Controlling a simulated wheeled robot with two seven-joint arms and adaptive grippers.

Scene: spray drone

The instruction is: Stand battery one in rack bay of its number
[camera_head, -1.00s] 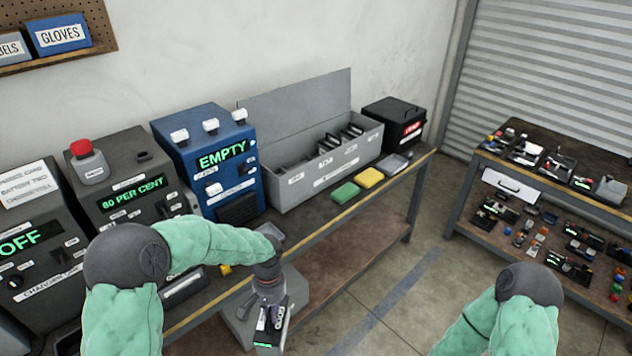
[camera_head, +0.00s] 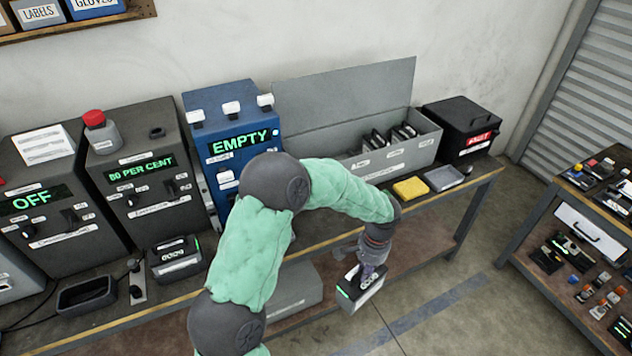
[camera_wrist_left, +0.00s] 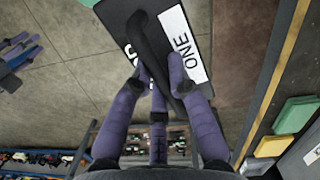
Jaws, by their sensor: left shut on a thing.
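Battery one, a dark block with a white label, hangs from my left gripper (camera_head: 373,270) in front of the bench edge in the head view. In the left wrist view the battery (camera_wrist_left: 110,14) shows the label "ONE" (camera_wrist_left: 182,45), and the left gripper's fingers (camera_wrist_left: 160,85) are shut on its black handle. The rack appears to be the long grey open box (camera_head: 385,168) at the back of the bench, with a raised lid and dark upright items inside. Its bay labels are too small to read. Purple fingers at the left wrist view's edge appear to be my right gripper (camera_wrist_left: 18,52).
A yellow sponge (camera_head: 410,188) and a grey tray (camera_head: 443,178) lie before the box. A black case (camera_head: 462,125) stands right of it. The blue "EMPTY" machine (camera_head: 232,140) stands left. A second shelf (camera_head: 550,215) is at right, beyond open floor.

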